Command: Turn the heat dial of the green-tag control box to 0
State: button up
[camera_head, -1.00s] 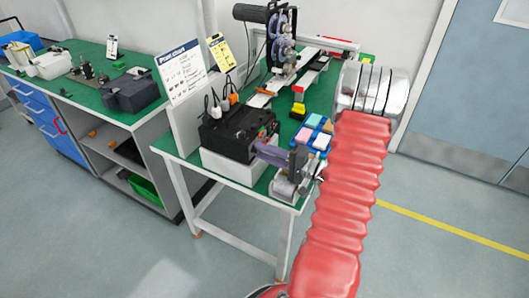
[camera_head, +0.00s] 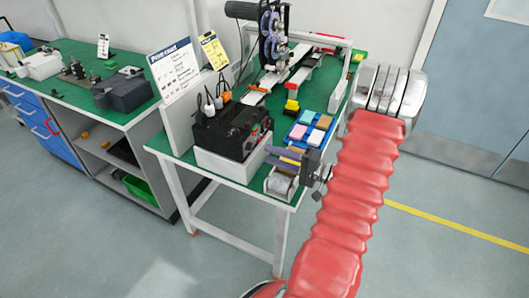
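A black control box (camera_head: 232,128) sits on a white base at the front of the green-topped bench, with white and orange plugs on its top. Its right-hand face carries small red and green marks and knob-like parts (camera_head: 256,132). The dial's setting and the tag are too small to read.
A white text board (camera_head: 175,70) and yellow card (camera_head: 214,50) stand behind the box. A reel machine (camera_head: 272,38) stands farther back.

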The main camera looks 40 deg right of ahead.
jog(key=v, duration=0.8)
jog(key=shift+a, duration=0.1)
dwell(0.4)
jog(key=w+a+r+n+g+y, duration=0.25)
jog(key=a+g, duration=0.25)
jog(key=a, duration=0.4)
jog(key=w+a+r+n+g+y, duration=0.2)
jog(key=a+r+n+g, duration=0.15)
jog(key=a, duration=0.65)
jog(key=s+a+r+n+g+h, duration=0.1)
jog(key=s+a+r+n+h, duration=0.3)
jog(key=a, duration=0.4)
jog(key=s+a+r+n+g+h, duration=0.2)
jog(key=s+a+r+n+h, duration=0.2)
jog(key=a+r+h, duration=0.2)
jog(key=shift+a+h, duration=0.35)
jog(key=shift+a, duration=1.05)
